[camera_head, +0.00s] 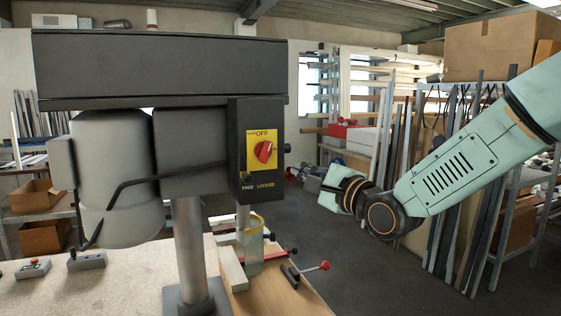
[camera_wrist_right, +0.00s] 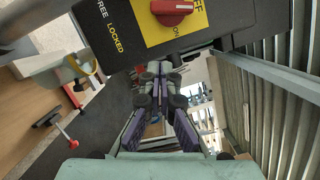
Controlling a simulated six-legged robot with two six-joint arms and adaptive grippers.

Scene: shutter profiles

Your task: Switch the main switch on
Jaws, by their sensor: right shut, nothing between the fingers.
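The main switch is a red rotary knob (camera_head: 263,151) on a yellow plate (camera_head: 254,158) on the front of the dark drill-press head. OFF is readable at the plate's top. In the head view my right wrist is right of the switch, and the fingers are not clear. My left gripper is out of view.
Upright metal profiles (camera_head: 470,190) stand in a rack at right. The floor between press and rack is clear.

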